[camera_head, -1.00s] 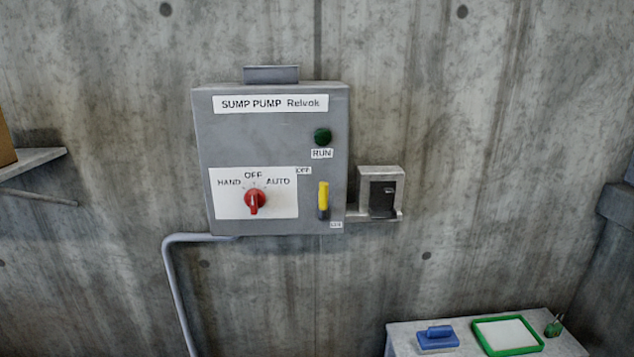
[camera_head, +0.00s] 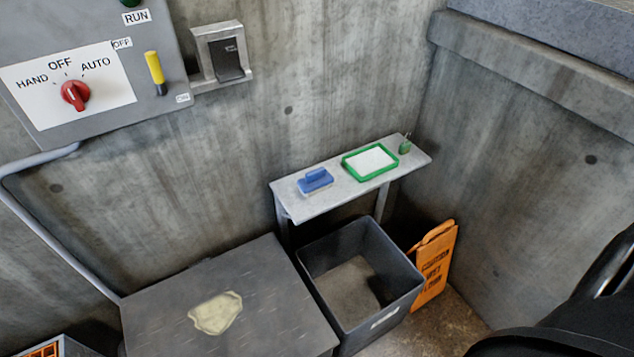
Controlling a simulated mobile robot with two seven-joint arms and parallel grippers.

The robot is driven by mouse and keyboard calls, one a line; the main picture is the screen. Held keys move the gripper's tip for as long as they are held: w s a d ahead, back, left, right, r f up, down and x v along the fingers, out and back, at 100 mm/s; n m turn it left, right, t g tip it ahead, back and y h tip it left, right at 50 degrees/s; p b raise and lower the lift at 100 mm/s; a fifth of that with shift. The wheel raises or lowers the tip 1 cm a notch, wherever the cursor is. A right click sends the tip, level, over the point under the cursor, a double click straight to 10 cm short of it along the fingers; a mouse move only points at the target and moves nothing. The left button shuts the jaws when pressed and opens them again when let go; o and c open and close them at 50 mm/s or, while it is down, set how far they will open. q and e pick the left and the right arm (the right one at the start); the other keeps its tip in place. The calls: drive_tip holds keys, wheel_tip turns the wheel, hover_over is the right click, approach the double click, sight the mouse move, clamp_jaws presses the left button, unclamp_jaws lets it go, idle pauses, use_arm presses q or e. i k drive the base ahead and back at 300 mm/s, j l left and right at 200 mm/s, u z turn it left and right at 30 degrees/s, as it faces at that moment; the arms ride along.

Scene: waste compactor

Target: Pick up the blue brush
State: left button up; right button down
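The blue brush (camera_head: 315,181) lies on a narrow grey shelf (camera_head: 303,209) against the concrete wall, near the shelf's left end. Its raised blue handle is on top, with a paler strip along its lower edge. Neither of my grippers shows in the head view. A dark part of my own body fills the lower right corner.
A green-rimmed white tray (camera_head: 346,162) and a small green object (camera_head: 405,147) share the shelf. Below stand an open grey bin (camera_head: 410,290), an orange caution sign (camera_head: 436,262) and a dark flat-topped box (camera_head: 160,309). The pump panel (camera_head: 95,20) is upper left.

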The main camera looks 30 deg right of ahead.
sight(319, 180)
drive_tip(key=z, duration=1.3)
drive_tip(key=i+l, duration=0.15)
drive_tip(key=l, duration=0.25)
drive_tip(key=i+l, duration=0.2)
drive_tip(key=l, duration=0.2)
drive_tip(key=i+l, duration=0.15)
drive_tip(key=l, duration=0.25)
